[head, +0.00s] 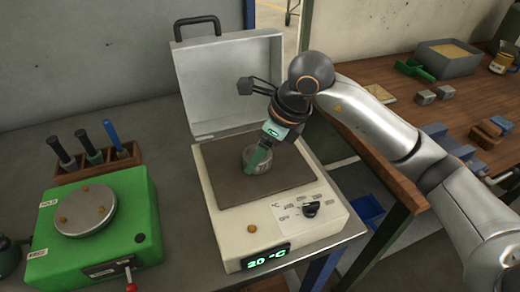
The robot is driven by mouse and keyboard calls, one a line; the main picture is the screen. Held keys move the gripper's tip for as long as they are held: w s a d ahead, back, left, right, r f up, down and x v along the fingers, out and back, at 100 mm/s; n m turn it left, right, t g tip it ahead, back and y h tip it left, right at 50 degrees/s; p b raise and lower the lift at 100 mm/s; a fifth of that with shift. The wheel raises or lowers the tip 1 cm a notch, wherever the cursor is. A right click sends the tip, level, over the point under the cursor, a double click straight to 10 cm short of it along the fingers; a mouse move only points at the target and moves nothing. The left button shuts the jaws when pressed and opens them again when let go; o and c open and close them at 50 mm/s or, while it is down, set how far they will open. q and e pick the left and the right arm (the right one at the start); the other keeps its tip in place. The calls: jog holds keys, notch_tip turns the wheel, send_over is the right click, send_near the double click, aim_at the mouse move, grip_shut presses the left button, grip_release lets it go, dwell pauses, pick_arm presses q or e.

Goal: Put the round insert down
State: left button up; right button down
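The round insert (249,157) is a small grey metal disc or ring over the dark plate (285,178) inside the open white furnace box (228,233). My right gripper (258,157) reaches down from above right. One green finger lies across the near side of the insert; the other finger is hidden. The gripper looks shut on the insert. The insert sits at or just above the plate; I cannot tell if it touches. My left gripper is not in view.
The furnace lid (212,80) stands open at the back. Its display reads 20 °C. A green device (135,205) with a round plate and a wooden tool rack (95,165) stand to the left. A brown bench (470,110) with blocks and a grey bin (447,60) is right.

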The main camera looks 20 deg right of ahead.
jog(key=shift+r, duration=0.1)
grip_release()
jog(key=shift+f, duration=0.2)
jog(key=shift+r, duration=0.25)
jog(key=v, duration=1.2)
jog(key=shift+f, duration=0.1)
